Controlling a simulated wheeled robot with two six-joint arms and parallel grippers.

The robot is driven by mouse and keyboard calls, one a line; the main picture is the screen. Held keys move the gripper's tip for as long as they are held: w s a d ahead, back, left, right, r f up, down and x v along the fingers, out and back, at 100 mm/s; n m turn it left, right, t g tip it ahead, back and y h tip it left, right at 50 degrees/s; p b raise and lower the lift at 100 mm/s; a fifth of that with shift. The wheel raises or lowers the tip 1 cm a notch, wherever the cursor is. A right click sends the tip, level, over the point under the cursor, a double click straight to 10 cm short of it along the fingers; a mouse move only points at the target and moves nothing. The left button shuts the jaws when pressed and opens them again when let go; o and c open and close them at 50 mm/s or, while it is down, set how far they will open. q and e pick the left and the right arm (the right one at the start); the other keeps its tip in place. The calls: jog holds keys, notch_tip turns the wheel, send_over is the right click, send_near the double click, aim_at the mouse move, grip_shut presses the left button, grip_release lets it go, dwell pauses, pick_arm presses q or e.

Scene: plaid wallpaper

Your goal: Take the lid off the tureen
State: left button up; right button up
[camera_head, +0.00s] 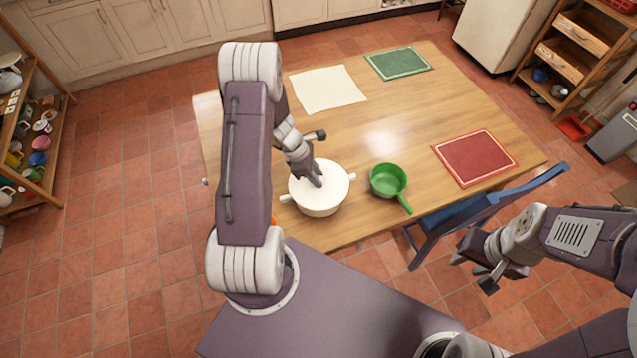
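The white tureen (318,207) stands on the wooden table near its front edge, with a small handle on each side. Its white lid (335,180) is on top. My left gripper (316,182) points down at the middle of the lid, with its fingertips at the lid's centre. The fingers hide any knob there, and I cannot tell whether they are closed on it. My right gripper (466,265) is off the table's front right side, beside the blue chair, with its fingers apart and nothing between them.
A green saucepan (388,180) stands just right of the tureen, its handle pointing to the front. A cream mat (327,89), a green mat (398,63) and a red mat (474,158) lie on the wooden table (400,120). A blue chair (465,212) stands at the front right edge.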

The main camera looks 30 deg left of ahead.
aim_at(323, 178)
pick_arm(q)
grip_shut()
jog(key=shift+w+r, duration=0.1)
jog(key=shift+r, duration=0.4)
notch_tip(323, 178, up, 3)
jog(key=shift+f, duration=0.2)
jog(key=s+d+r, duration=0.5)
jog(key=d+r, duration=0.2)
jog(key=d, duration=0.3)
jog(key=shift+s+d+r, duration=0.2)
jog(key=shift+s, duration=0.1)
